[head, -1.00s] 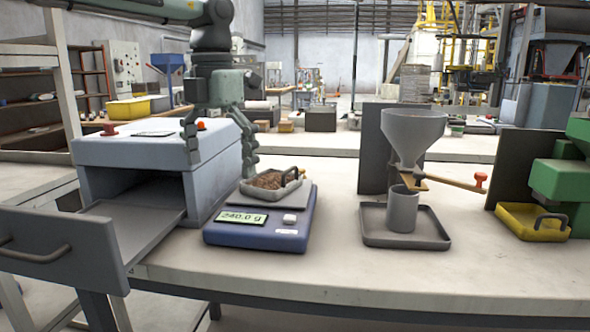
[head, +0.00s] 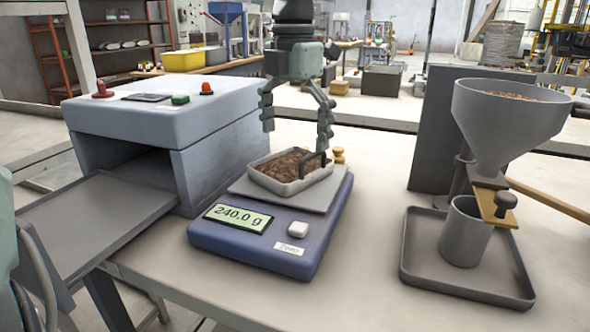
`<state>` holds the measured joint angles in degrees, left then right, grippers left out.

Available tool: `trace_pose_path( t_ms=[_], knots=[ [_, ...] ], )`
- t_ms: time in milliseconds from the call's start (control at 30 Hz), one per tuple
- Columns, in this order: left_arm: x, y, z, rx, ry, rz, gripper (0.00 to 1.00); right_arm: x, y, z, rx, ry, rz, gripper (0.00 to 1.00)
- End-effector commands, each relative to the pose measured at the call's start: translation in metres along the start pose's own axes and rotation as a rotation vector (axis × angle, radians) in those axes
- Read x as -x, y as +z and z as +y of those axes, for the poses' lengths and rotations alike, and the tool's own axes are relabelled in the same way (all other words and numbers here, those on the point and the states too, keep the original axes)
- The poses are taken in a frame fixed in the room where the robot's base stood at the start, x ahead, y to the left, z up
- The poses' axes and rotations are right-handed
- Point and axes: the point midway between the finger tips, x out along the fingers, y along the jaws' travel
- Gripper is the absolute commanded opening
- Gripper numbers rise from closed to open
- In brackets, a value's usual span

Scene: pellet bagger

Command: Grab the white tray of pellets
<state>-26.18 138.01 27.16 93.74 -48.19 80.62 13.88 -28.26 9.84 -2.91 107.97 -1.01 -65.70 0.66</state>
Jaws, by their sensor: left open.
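The white tray (head: 298,188) of brown pellets (head: 283,165) sits on the plate of the blue scale (head: 262,248). The scale's display reads 240.0 g. A dark handle (head: 318,160) stands up at the tray's right side. My left gripper (head: 297,137) is open and points down just above the tray. One finger is over the tray's back left part and the other is close to the handle. I cannot tell whether that finger touches the handle. My right gripper is not in view.
A grey box machine (head: 150,120) with an open drawer-like tray (head: 95,215) stands left of the scale. On the right, a hopper (head: 505,125) stands over a grey cup (head: 465,235) in a grey tray (head: 410,275). The bench between scale and hopper is mostly clear.

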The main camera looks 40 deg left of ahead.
Motion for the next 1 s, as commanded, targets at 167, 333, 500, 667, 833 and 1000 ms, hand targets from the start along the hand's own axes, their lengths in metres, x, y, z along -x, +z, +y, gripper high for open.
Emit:
trace_pose_path(
  t_ms=[167,333,500,667,833,1000],
  knots=[
    [-0.027,-0.005,0.000,0.000,-0.002,0.004,1.00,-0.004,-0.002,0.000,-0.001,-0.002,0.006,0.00],
    [-0.037,-0.005,0.000,0.002,0.001,0.000,1.00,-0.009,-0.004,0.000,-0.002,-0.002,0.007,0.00],
    [-0.037,-0.005,0.000,0.002,0.001,0.000,1.00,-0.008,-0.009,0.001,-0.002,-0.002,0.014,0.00],
    [-0.037,-0.005,0.000,0.002,0.001,0.000,0.81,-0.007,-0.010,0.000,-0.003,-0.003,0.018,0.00],
    [-0.037,-0.005,0.001,0.003,0.001,0.002,0.60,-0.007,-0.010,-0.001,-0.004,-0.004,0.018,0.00],
    [-0.038,-0.005,0.001,0.003,0.001,0.003,0.39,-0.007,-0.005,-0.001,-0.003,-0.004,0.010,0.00]
  ],
)
